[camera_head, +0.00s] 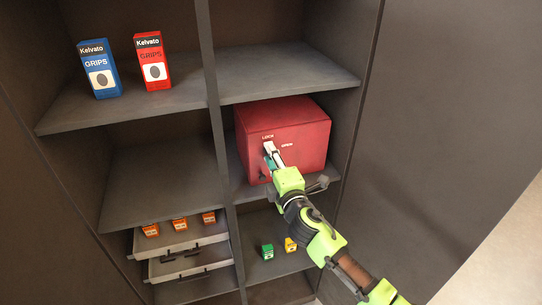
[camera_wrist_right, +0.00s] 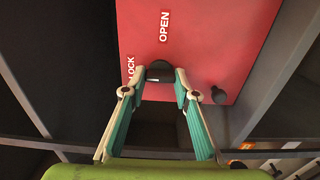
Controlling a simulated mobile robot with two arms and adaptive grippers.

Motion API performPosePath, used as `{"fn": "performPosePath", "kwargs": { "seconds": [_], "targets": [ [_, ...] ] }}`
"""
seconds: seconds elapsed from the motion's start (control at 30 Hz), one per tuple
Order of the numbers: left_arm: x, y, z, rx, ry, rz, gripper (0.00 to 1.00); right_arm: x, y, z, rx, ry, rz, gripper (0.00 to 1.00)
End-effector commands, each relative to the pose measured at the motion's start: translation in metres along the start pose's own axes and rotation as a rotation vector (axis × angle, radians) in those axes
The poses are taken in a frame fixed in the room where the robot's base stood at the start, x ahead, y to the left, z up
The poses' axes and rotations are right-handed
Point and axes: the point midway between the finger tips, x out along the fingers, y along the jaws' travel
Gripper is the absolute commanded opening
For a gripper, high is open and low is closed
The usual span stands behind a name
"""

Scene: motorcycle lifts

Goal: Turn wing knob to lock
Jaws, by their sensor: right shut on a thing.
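A red box (camera_head: 305,125) with the words LOCK and OPEN on its front stands on the middle right shelf. The black wing knob (camera_wrist_right: 160,70) shows in the right wrist view beside these words, between my right fingertips. My right gripper (camera_head: 269,151) is shut on the knob; it also shows in the right wrist view (camera_wrist_right: 160,77). The fingers hide the knob in the head view, and its exact pointing direction is hard to tell. My left gripper is not in view.
A small black round knob (camera_wrist_right: 219,95) sticks out of the box front. A blue box (camera_head: 100,70) and a red Grips box (camera_head: 153,62) stand on the upper left shelf. Drawers (camera_head: 180,240) with small orange boxes stick out at lower left. Green (camera_head: 267,252) and yellow (camera_head: 291,245) boxes stand below.

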Motion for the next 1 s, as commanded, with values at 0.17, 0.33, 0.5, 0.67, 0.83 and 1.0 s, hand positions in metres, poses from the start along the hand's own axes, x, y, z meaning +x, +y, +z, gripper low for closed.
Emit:
{"fn": "performPosePath", "kwargs": {
  "seconds": [0.17,0.33,0.5,0.67,0.83,1.0],
  "targets": [
    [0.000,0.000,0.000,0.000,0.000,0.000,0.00,0.000,-0.001,0.000,-0.008,0.000,-0.001,0.06],
    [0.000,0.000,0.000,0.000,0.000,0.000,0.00,0.000,-0.001,0.000,-0.007,0.000,-0.002,0.06],
    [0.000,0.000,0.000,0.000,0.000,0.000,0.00,0.000,-0.001,0.000,-0.007,0.000,-0.002,0.44],
    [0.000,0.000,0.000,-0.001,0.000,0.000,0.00,0.000,-0.001,0.000,-0.006,0.000,-0.001,0.44],
    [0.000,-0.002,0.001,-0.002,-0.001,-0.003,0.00,-0.001,-0.001,0.000,-0.006,0.000,-0.001,0.44],
    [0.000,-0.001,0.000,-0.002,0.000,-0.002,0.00,-0.014,-0.001,0.000,-0.007,0.000,-0.001,0.44]
  ]
}}
